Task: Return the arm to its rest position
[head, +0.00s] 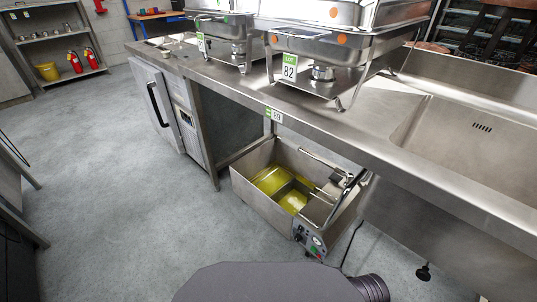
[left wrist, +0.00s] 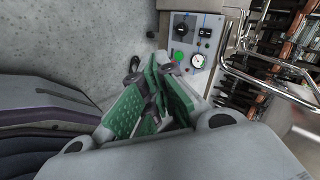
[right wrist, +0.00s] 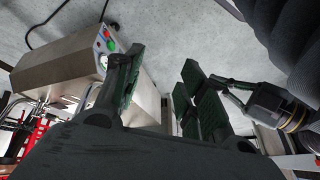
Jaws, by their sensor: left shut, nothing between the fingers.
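My left gripper (left wrist: 155,103) shows in the left wrist view. Its green-padded fingers are closed together with nothing seen between them. A fryer control panel with a dial and a green light lies just beyond it. My right gripper (right wrist: 163,92) shows in the right wrist view. Its green-padded fingers stand apart, with bare floor seen between them and no object held. The steel fryer's side is to its left. Neither gripper shows in the head view, where only a dark part of my own body fills the bottom middle.
The open steel fryer (head: 258,205), with yellow oil inside, stands below the steel counter (head: 365,130). Chafing dishes (head: 340,45) stand on the counter, and a sink (head: 475,135) is at right. A dark cord lies beside the fryer. The grey floor (head: 110,190) at left is clear.

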